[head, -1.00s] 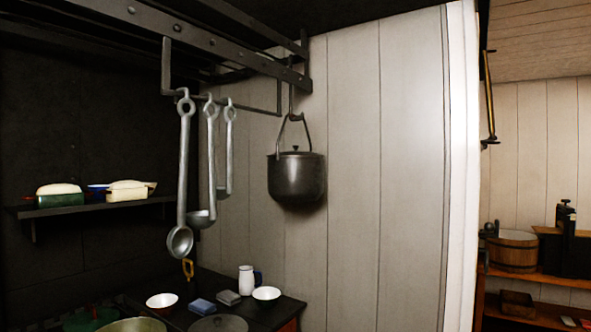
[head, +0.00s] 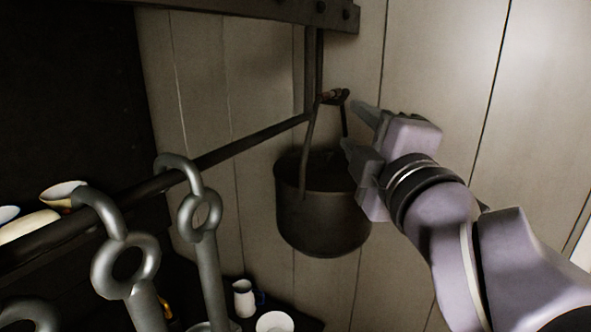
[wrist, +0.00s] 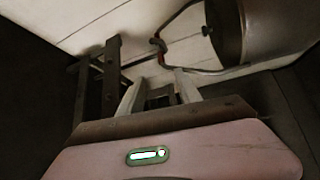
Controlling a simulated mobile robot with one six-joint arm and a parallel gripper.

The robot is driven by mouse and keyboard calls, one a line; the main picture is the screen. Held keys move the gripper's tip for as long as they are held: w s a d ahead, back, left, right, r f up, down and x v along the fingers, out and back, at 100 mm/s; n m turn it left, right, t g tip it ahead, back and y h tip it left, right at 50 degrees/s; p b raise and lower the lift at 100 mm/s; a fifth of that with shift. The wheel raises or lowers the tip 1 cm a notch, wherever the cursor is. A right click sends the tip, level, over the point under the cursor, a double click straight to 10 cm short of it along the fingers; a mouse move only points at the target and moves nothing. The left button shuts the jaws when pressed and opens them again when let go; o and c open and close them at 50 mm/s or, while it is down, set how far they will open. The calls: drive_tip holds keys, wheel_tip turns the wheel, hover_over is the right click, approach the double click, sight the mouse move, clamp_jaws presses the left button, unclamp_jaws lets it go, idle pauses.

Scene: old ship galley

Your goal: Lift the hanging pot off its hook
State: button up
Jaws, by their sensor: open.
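The dark round pot (head: 322,218) hangs from the rack against the pale plank wall, its bail handle (head: 310,140) rising to the hook (head: 341,96). My gripper (head: 358,131) is open and empty, just right of the handle at about its upper part, with its fingers pointing left towards it. In the wrist view the open fingers (wrist: 158,88) point towards the bail's bend and hook area (wrist: 157,44), with a gap before them. The pot's side (wrist: 268,30) shows there at the upper right. The exact contact of bail and hook is too dark to tell.
The rack's rail (head: 245,142) runs left of the pot. Several metal ladles (head: 205,225) hang from it in the left foreground. A white mug (head: 243,298) and a bowl (head: 274,322) stand below. The plank wall (head: 440,60) is close behind the pot.

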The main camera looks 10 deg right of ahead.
approach(327, 98)
drive_tip(key=w, duration=0.9)
drive_tip(key=shift+w+a+r, duration=0.25)
drive_tip(key=shift+r, duration=0.15)
drive_tip(key=shift+s+r, duration=0.15)
drive_tip(key=shift+s, duration=0.25)
drive_tip(key=shift+c, duration=0.2)
drive_tip(key=shift+w, duration=0.15)
clamp_jaws()
